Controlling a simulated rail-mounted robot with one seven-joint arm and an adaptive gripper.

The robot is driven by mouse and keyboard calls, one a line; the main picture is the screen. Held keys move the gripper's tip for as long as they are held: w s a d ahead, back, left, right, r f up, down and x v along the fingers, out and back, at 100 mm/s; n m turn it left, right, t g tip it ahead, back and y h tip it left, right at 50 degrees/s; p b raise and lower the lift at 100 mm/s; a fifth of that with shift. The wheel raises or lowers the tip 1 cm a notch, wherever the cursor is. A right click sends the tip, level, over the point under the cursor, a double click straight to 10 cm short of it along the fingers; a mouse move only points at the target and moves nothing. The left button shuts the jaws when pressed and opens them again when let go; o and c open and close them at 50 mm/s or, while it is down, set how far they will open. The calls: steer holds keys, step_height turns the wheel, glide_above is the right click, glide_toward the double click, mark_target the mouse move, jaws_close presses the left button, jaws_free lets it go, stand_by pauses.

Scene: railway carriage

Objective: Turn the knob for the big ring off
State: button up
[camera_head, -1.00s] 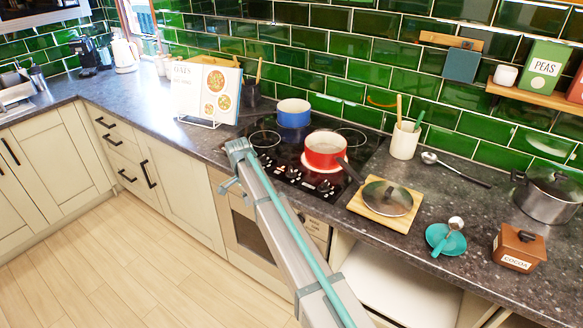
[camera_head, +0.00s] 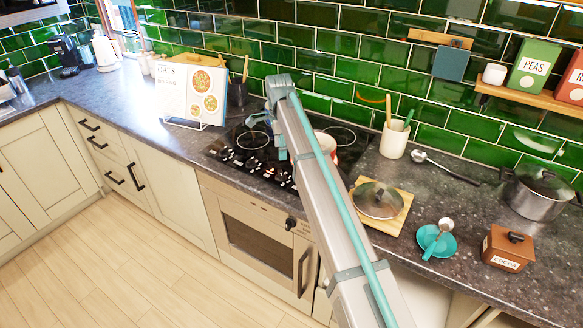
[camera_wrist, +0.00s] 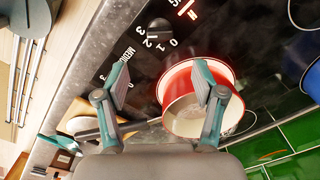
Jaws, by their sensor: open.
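My gripper (camera_head: 268,135) is over the black hob (camera_head: 225,150), left of the red pot (camera_head: 328,145), which the arm partly hides in the head view. In the wrist view the two teal-grey fingers of my gripper (camera_wrist: 160,84) are spread apart with nothing between them. One black knob (camera_wrist: 158,30) shows beyond the fingers, with numbers 0 to 3 printed beside it and the word MEDIUM nearby. I cannot make out a label for the big ring or the knob's exact setting. The red pot (camera_wrist: 184,115) lies close behind the right finger.
A glass lid (camera_head: 377,200) lies on a wooden board (camera_head: 398,222) to the right. A cookbook (camera_head: 192,92) stands left of the hob. A utensil pot (camera_head: 394,142) stands by the tiled wall. The oven front (camera_head: 250,235) is below the counter edge.

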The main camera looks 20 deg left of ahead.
mark_target(281, 172)
step_height(281, 172, down, 10)
steer(key=p, duration=0.3)
steer(key=shift+s+a, duration=0.1)
steer(key=c, duration=1.1)
steer(key=shift+c, duration=0.2)
